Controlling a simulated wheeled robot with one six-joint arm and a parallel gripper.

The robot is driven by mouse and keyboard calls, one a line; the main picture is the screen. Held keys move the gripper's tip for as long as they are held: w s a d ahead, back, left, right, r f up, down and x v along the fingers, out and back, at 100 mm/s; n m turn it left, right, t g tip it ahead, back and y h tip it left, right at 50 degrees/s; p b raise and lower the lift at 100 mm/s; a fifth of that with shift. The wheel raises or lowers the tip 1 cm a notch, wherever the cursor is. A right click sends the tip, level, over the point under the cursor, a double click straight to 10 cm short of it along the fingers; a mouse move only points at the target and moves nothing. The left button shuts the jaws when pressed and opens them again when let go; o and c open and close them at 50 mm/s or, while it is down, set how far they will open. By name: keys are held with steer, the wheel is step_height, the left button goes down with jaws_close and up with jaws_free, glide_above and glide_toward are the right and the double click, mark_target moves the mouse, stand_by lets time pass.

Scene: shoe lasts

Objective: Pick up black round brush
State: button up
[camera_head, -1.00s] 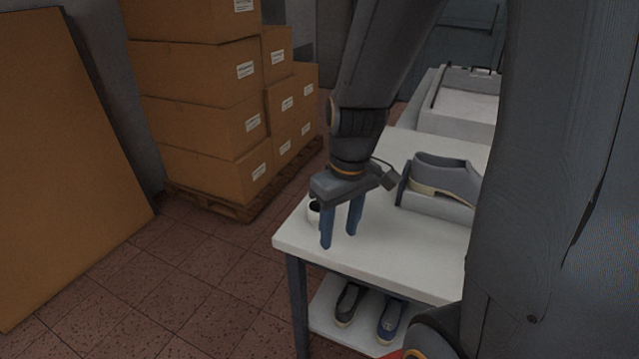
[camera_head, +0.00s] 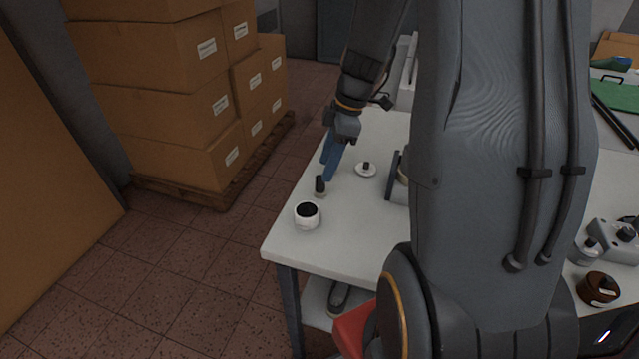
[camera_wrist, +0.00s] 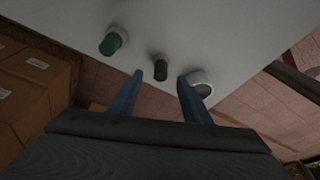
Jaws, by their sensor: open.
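The black round brush (camera_head: 320,186) stands upright on the white table (camera_head: 290,245), a dark handle over a lighter lower end. My gripper (camera_head: 327,171) is open and empty just behind and above it, with its blue fingers slanting down. In the wrist view the dark brush (camera_wrist: 159,70) appears between the two fingertips (camera_wrist: 161,78). I cannot tell whether its top lies between the fingers or beyond them; no contact shows.
A white jar with a dark top (camera_head: 307,217) stands near the table corner, close to the brush. A white disc with a black knob (camera_head: 366,170) lies to the right. A green-topped piece (camera_wrist: 113,40) shows in the wrist view. Stacked boxes (camera_head: 165,100) stand left.

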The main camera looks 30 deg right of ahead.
mark_target(320, 177)
steer(key=shift+p+x, duration=1.1)
steer(key=shift+x, duration=1.8)
steer(key=shift+a, duration=0.15)
jaws_close()
